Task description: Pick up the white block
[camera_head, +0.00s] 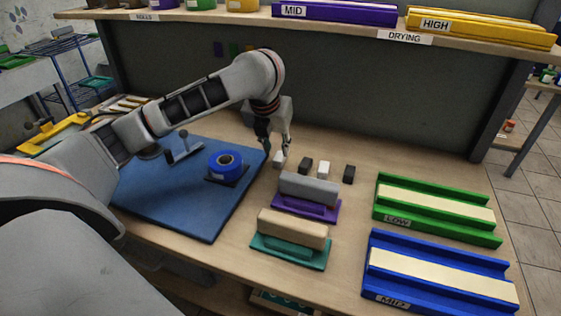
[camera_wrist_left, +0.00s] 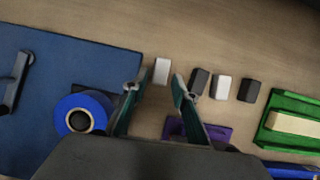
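Two white blocks stand in a row with two dark blocks on the table. One white block (camera_head: 279,161) is at the left end of the row, just under my left gripper (camera_head: 277,151). In the left wrist view this white block (camera_wrist_left: 162,71) shows just beyond the gap between the open fingertips (camera_wrist_left: 156,87), with nothing held. The other white block (camera_head: 324,169) stands between the dark block (camera_head: 306,165) and the end dark block (camera_head: 349,174); it also shows in the wrist view (camera_wrist_left: 221,89). My right gripper is not in view.
A blue mat (camera_head: 170,205) with a blue tape roll (camera_head: 225,164) lies to the left. A purple-based block (camera_head: 309,188) and a teal-based block (camera_head: 292,229) stand in front. Green (camera_head: 435,211) and blue (camera_head: 439,275) trays are to the right. A shelf (camera_head: 330,24) runs above the back.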

